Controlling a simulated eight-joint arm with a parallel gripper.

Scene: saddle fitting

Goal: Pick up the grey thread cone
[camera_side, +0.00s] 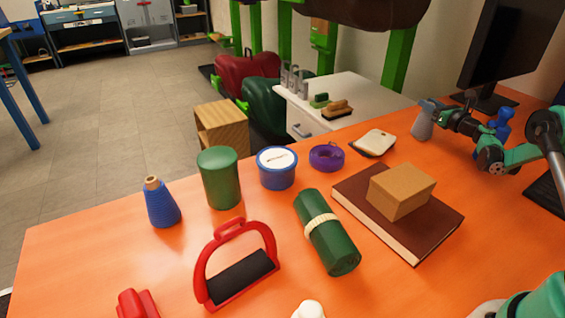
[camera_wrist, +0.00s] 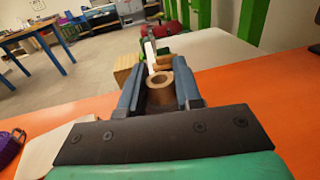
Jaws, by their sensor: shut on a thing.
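The grey thread cone (camera_side: 423,122) stands upright at the far right part of the orange table in the side view. My gripper (camera_side: 433,107) is shut on its upper part, reaching in from the right. In the wrist view the cone's brown hollow top (camera_wrist: 159,88) sits between the two fingers of my gripper (camera_wrist: 160,80), with a finger on each side. The cone's lower body is hidden there. I cannot tell whether its base touches the table.
A white pad (camera_side: 375,142) lies left of the cone. A brown book (camera_side: 440,222) bears a wooden block (camera_side: 401,190). A purple ring (camera_side: 326,157), blue tub (camera_side: 277,170), green cylinder (camera_side: 220,178) and blue thread cone (camera_side: 162,205) stand farther left. A monitor (camera_side: 508,50) is behind.

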